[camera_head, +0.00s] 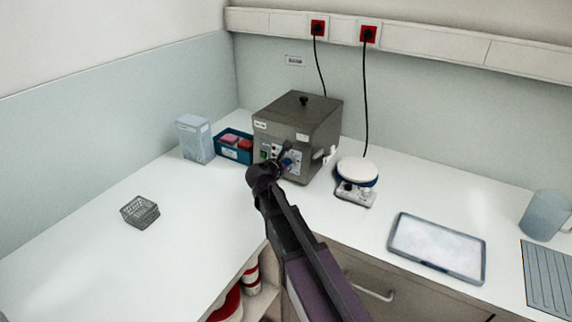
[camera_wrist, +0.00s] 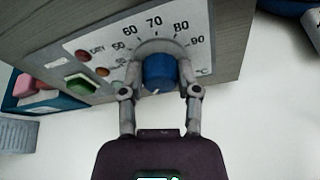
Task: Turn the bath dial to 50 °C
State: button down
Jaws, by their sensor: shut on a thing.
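The bath (camera_head: 303,120) is a grey metal box with a black-knobbed lid, standing at the back of the counter. Its front panel (camera_wrist: 95,50) faces me. My gripper (camera_wrist: 160,78) is shut on the dial, one finger on each side. A pale mark shows at the dial's lower edge; I cannot tell which value the dial points to. In the head view my gripper (camera_head: 284,162) hides most of the dial.
A green switch (camera_wrist: 81,86) and indicator lamps lie left of the dial. A blue box (camera_head: 222,153) with red items stands left of the bath, a stirrer with a round white top (camera_head: 356,170) right of it. A wire basket (camera_head: 140,211) and a tray (camera_head: 398,238) lie nearer.

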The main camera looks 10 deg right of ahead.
jog(key=shift+d, duration=0.1)
jog(key=m, duration=0.2)
jog(key=m+t+b, duration=0.1)
jog(key=shift+s+f+m+y, duration=0.15)
jog(key=shift+m+y, duration=0.25)
jog(key=m+t+b, duration=0.1)
jog(key=m, duration=0.2)
jog(key=shift+m, duration=0.4)
jog(key=m+t+b, duration=0.1)
jog(key=m+b, duration=0.1)
jog(key=m, duration=0.2)
jog(key=shift+f, duration=0.1)
jog(key=shift+m+t+b, duration=0.5)
jog(key=shift+m+b, duration=0.2)
jog(key=shift+m, duration=1.4)
jog(key=shift+c, duration=1.6)
grip_release()
jog(key=shift+d, duration=0.1)
